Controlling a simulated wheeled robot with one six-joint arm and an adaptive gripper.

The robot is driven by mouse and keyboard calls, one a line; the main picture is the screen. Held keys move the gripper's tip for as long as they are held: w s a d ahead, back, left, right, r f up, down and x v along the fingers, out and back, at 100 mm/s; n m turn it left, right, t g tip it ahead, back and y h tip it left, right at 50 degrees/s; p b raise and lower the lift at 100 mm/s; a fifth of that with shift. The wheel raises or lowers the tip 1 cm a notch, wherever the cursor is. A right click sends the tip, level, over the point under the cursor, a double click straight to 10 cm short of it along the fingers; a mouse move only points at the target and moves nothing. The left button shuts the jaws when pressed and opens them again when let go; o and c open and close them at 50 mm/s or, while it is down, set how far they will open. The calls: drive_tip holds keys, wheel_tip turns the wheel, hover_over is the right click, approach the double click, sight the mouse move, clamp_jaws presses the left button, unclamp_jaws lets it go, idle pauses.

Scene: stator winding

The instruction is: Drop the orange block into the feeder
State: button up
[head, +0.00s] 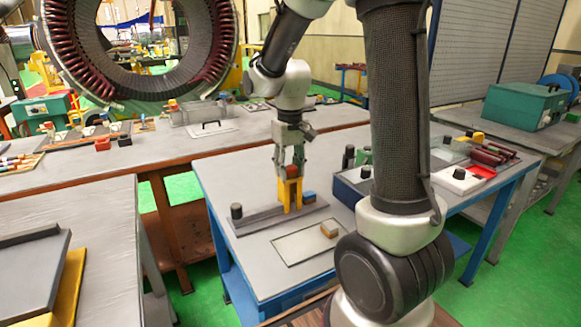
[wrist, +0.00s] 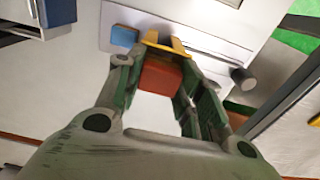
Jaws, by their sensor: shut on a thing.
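The orange block (head: 292,171) is between the fingers of my gripper (head: 291,168), which points down and is shut on it. The block also shows in the wrist view (wrist: 160,78) between the two green-grey fingers. The yellow feeder (head: 290,194) stands upright on a dark grey base strip, directly below the block. In the wrist view, yellow parts of the feeder (wrist: 166,46) show just beyond the block. The block is at the feeder's top; I cannot tell whether they touch. The fingers hide the block's sides.
A blue block (head: 309,197) sits right beside the feeder. A black cylinder (head: 236,211) stands at the strip's left end. A light plate (head: 295,247) in front bears a small tan and blue block (head: 329,229). A blue box (head: 350,190) stands to the right.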

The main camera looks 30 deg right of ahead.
sight(290, 178)
drive_tip(key=shift+o, duration=0.2)
drive_tip(key=shift+s+a+f, duration=0.1)
drive_tip(key=shift+s+f, duration=0.15)
drive_tip(key=shift+f, duration=0.25)
drive_tip(key=shift+s+a+f, duration=0.1)
drive_tip(key=shift+s+f, duration=0.15)
drive_tip(key=shift+f, duration=0.2)
drive_tip(key=shift+d+f, duration=0.1)
drive_tip(key=shift+f, duration=0.05)
drive_tip(key=shift+c, duration=0.8)
drive_tip(key=o, duration=0.5)
drive_tip(key=shift+w+f, duration=0.35)
drive_tip(key=shift+f, duration=0.2)
drive_tip(key=shift+c, duration=0.2)
drive_tip(key=shift+o, duration=0.2)
drive_tip(key=shift+s+f+g, duration=0.1)
drive_tip(key=shift+f+g, duration=0.1)
drive_tip(key=shift+g, duration=0.1)
drive_tip(key=shift+o, duration=0.5)
drive_tip(key=shift+f, duration=0.65)
